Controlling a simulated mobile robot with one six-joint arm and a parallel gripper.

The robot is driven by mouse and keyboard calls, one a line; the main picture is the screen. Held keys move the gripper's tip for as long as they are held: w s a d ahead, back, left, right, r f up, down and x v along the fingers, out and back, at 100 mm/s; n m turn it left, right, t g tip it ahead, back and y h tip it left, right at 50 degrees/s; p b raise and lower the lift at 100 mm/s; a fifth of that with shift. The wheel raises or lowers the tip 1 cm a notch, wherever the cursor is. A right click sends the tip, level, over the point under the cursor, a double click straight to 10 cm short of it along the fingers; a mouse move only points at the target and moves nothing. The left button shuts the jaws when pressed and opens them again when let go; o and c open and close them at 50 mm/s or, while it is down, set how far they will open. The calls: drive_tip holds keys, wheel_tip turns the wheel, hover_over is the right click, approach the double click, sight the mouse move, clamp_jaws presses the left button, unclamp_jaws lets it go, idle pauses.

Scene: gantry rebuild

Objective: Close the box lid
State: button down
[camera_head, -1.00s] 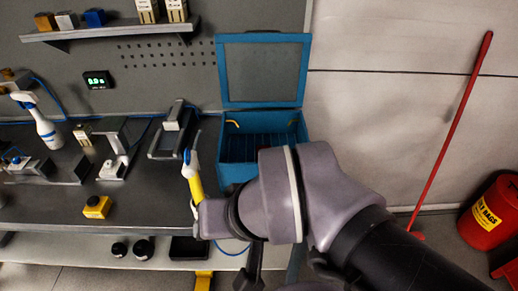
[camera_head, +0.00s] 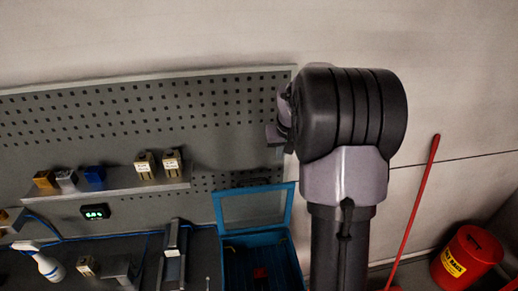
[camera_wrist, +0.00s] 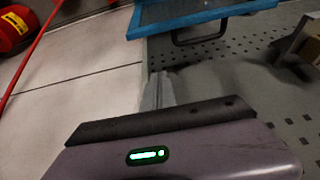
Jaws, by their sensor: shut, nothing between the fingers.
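The blue box (camera_head: 262,268) stands at the bottom of the head view with its inside open to view. Its lid (camera_head: 255,208), a blue frame around a grey panel, is raised and leans back toward the wall. A dark handle (camera_wrist: 203,36) shows by the lid's blue edge (camera_wrist: 195,14) in the wrist view. My gripper (camera_head: 279,153) is partly hidden behind my wrist, up by the pegboard's right edge, above the lid in the picture. In the wrist view my gripper (camera_wrist: 158,78) has its fingers together, empty, and apart from the lid.
A shelf (camera_head: 130,188) with small blocks hangs left of the lid. The bench below holds a white bottle (camera_head: 48,265) and a grey device (camera_head: 174,255). A red pole (camera_head: 413,210) and a red bin (camera_head: 467,258) stand at the right.

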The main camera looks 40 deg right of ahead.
drive_tip(key=s+p+x, duration=0.1)
drive_tip(key=x, duration=0.9)
drive_tip(key=s+a, duration=0.1)
drive_tip(key=s+a+p, duration=0.1)
drive_tip(key=s, duration=0.1)
drive_tip(key=shift+s+a+f, duration=0.1)
drive_tip(key=shift+s, duration=0.1)
